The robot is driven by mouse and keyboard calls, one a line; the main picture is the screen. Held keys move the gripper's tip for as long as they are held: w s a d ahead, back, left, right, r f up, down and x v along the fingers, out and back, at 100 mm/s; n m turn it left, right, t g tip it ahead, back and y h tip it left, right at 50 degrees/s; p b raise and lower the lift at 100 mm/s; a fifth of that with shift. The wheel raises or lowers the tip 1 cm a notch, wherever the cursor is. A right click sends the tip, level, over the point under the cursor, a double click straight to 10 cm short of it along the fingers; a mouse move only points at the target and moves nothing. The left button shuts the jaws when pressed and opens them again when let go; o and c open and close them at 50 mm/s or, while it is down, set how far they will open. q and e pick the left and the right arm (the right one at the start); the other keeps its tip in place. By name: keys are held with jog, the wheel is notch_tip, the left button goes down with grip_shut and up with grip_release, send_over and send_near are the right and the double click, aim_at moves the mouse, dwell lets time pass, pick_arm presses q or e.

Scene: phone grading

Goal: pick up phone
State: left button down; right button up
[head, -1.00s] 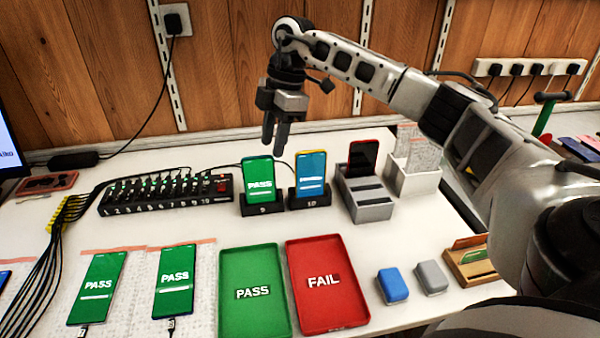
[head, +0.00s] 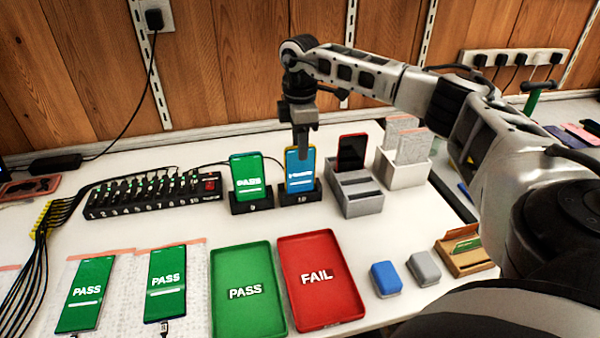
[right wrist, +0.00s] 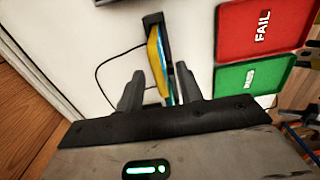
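A phone with a blue and yellow screen (head: 300,172) stands upright in the black dock marked 10 (head: 299,197). My right gripper (head: 302,143) is above it, fingers pointing down at its top edge. In the right wrist view the two fingers (right wrist: 158,92) are apart, with the phone's yellow edge (right wrist: 157,60) between them; I cannot tell whether they touch it. A phone with a green PASS screen (head: 246,176) stands in dock 9 to its left. Two more PASS phones (head: 85,292) (head: 166,282) lie flat at the front left. My left gripper is not in view.
A green PASS tray (head: 245,312) and a red FAIL tray (head: 318,305) lie in front of the docks. A grey slotted stand (head: 358,205) with a dark phone (head: 351,152) is just right of dock 10. A numbered hub (head: 150,207) stands at left.

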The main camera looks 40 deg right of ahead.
aim_at(300, 173)
jog(key=shift+f, duration=2.4)
grip_shut()
jog(key=shift+w+r, duration=0.1)
jog(key=shift+r, duration=0.05)
